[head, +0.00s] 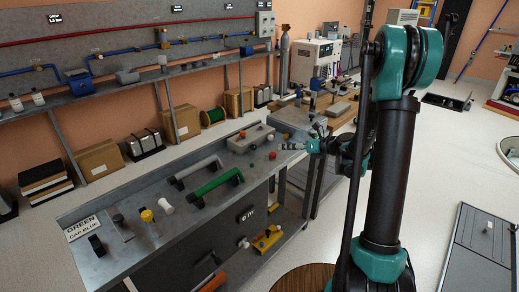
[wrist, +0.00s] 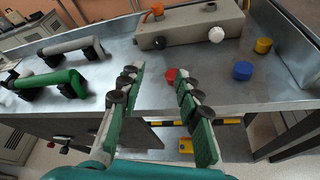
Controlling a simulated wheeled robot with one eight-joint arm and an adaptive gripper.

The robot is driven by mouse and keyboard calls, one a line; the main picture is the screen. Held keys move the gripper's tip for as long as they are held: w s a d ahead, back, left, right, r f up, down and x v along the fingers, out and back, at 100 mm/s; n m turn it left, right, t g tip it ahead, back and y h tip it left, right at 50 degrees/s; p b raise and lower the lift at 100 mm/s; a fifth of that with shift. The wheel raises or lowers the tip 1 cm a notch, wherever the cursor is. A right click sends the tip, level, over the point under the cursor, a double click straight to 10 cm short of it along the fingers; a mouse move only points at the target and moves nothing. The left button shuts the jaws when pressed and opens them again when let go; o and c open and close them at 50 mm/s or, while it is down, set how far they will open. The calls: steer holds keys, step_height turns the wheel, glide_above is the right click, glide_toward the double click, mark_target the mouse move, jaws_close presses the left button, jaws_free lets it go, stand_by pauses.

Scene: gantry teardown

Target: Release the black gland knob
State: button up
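A grey block (wrist: 190,27) on the metal bench (wrist: 120,48) carries a black knob (wrist: 159,43) on its near face, which looks like the black gland knob. A white knob (wrist: 216,34) is on the same face, to its right. My gripper (wrist: 158,72) is open and empty in the wrist view, its two green fingers spread and pointing toward the block. The black knob lies beyond the fingertips, nearer the left one, with no contact visible. In the head view my gripper (head: 287,143) is at the right end of the bench, right of the grey block (head: 250,139).
A red cap (wrist: 170,74) sits between the fingertips in the picture. A blue cap (wrist: 243,70) and a yellow cap (wrist: 263,45) stand to the right. Green (wrist: 45,81) and grey (wrist: 60,47) handles are at left. A raised bench edge (wrist: 290,35) bounds the right.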

mark_target(255, 148)
steer(key=x, duration=1.6)
steer(key=shift+a+f, duration=0.1)
steer(key=shift+c, duration=0.5)
jaws_close()
